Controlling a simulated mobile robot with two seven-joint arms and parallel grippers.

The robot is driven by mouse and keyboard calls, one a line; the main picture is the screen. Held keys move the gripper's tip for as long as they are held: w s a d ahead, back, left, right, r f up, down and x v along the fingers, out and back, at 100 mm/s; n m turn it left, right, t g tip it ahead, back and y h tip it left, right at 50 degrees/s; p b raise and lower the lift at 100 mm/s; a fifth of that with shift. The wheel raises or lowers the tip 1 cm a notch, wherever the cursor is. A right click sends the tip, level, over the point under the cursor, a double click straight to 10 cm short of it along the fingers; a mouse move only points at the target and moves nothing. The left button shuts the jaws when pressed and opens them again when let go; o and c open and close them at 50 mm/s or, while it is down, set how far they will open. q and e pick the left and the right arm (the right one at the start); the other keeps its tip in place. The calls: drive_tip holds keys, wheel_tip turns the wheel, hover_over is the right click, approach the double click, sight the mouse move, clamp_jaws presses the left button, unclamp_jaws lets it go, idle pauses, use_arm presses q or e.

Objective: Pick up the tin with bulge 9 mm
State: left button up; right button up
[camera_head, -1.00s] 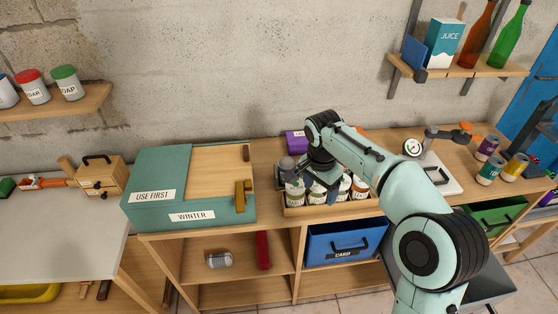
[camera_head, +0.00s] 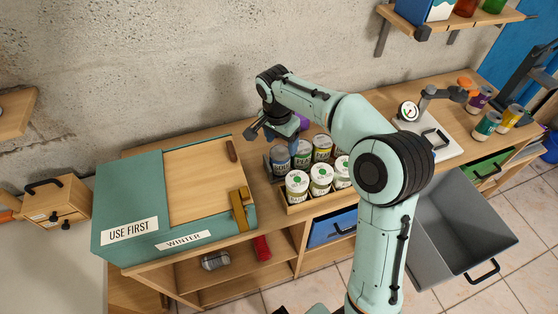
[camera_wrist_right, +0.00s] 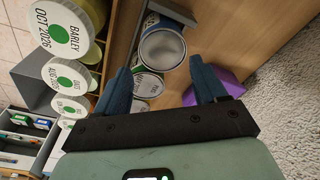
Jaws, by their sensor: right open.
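Several tins stand in a wooden tray (camera_head: 292,208) on the counter. The front ones have white lids with green dots, such as the tin at the front left (camera_head: 297,183). Behind it is a blue-labelled tin (camera_head: 280,160), with more labelled tins to its right. No bulge or its size can be read. My right gripper (camera_head: 272,134) is above the back left of the tray, open and empty. In the right wrist view, a tin with a plain silver end (camera_wrist_right: 162,49) lies ahead of and between the open fingers (camera_wrist_right: 160,72), apart from them. My left gripper is out of view.
A teal box (camera_head: 130,200) with a wooden lid stands left of the tray. A grey bin (camera_head: 455,225) is at the front right. A tin (camera_head: 215,260) lies on the lower shelf.

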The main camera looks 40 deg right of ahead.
sight(279, 150)
wheel_tip(279, 150, down, 3)
drive_tip(key=shift+w+d+r, duration=0.1)
drive_tip(key=shift+w+r, duration=0.05)
drive_tip(key=shift+r, duration=0.05)
wheel_tip(279, 150, down, 5)
drive_tip(key=shift+w, duration=0.1)
drive_tip(key=shift+c, duration=0.3)
drive_tip(key=c, duration=0.8)
drive_tip(key=shift+r, duration=0.1)
